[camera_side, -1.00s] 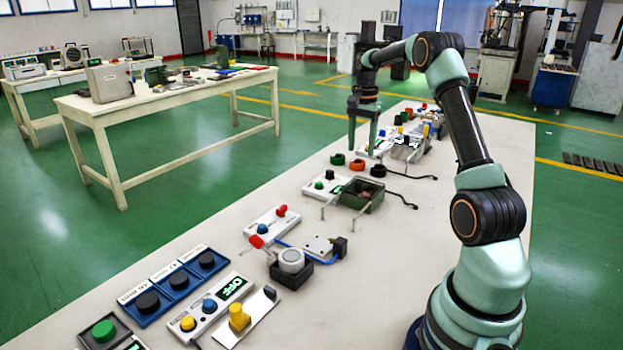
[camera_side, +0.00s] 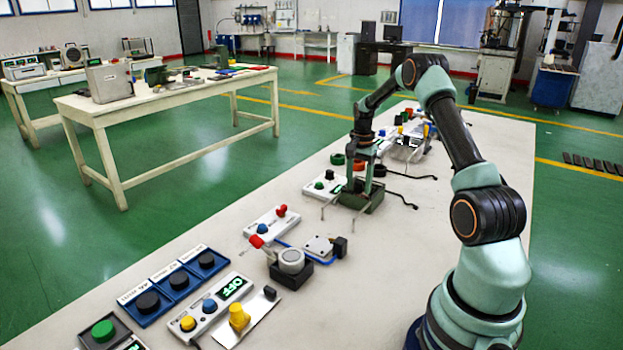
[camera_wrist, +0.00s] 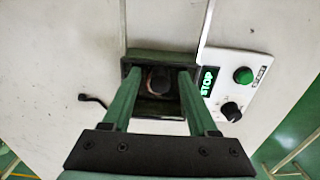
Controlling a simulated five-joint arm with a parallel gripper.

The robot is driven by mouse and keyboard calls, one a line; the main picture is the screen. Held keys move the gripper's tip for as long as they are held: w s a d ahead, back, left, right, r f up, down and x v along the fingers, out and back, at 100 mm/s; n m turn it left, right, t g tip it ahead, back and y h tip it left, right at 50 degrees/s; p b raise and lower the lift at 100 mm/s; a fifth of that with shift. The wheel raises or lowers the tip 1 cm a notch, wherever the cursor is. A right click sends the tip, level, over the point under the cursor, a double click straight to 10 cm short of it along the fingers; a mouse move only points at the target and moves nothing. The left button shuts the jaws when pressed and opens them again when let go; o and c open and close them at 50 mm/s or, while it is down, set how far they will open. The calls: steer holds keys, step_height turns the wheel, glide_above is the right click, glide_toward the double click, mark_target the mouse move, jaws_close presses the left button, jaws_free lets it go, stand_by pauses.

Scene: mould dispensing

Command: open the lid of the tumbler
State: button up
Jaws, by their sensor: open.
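A dark green open-topped box (camera_side: 376,200) stands mid-table in the side view. In the wrist view the box (camera_wrist: 131,65) holds a dark rounded body with a brownish top (camera_wrist: 159,80). It may be the tumbler, but no lid can be told apart. My gripper (camera_side: 358,188) is over the box in the side view, pointing down. In the wrist view my gripper (camera_wrist: 159,75) is open, its two green fingers apart on either side of the rounded body. I cannot tell whether they touch it. The fingers hide part of the box.
A white panel (camera_wrist: 240,78) with a lit STOP display, a green knob (camera_wrist: 243,75) and a black knob (camera_wrist: 231,111) lies right beside the box. Thin pale rods run from the box. A round grey-topped part in a black holder (camera_side: 291,272) stands nearer.

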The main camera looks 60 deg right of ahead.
jaws_close()
stand_by(1.4)
